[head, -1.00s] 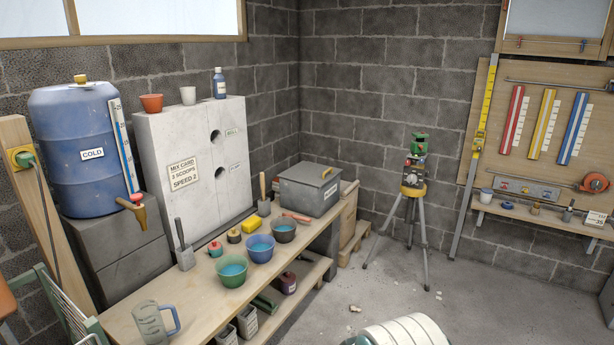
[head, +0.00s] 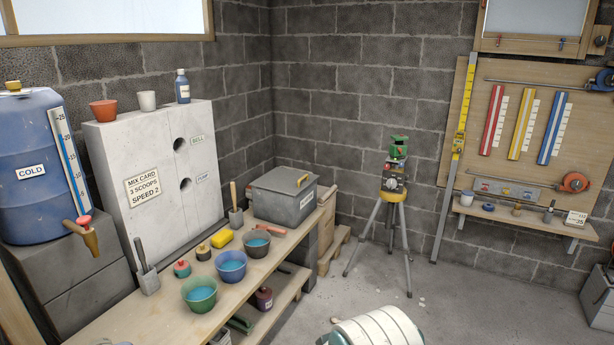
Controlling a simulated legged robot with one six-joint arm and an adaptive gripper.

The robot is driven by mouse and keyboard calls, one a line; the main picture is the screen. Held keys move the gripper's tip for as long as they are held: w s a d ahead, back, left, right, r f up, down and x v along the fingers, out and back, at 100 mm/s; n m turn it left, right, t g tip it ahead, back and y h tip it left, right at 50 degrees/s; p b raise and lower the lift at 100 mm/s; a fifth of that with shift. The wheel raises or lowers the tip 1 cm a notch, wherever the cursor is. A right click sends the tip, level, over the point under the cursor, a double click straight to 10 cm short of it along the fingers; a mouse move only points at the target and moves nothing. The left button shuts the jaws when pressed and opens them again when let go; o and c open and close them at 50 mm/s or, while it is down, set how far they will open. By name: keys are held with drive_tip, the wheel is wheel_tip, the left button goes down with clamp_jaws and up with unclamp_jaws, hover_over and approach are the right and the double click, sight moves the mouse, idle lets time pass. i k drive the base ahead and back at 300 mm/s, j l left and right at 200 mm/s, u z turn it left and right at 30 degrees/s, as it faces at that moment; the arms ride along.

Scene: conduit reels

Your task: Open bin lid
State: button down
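In the head view, a grey bin (head: 281,202) stands at the far end of the wooden workbench, near the wall corner. A label is on the bin's right-hand side. The white ribbed rounded shape at the bottom centre may be part of my own body; I cannot be sure. My gripper is not in view.
A tripod instrument (head: 395,185) stands right of the bin. Open concrete floor (head: 475,305) lies in front of it. A blue barrel (head: 35,190) stands at left.

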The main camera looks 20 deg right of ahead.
sight(289, 182)
drive_tip(key=i+l+u, duration=0.15)
drive_tip(key=i+l, duration=2.6)
drive_tip(key=i+j, duration=0.05)
drive_tip(key=i, duration=0.05)
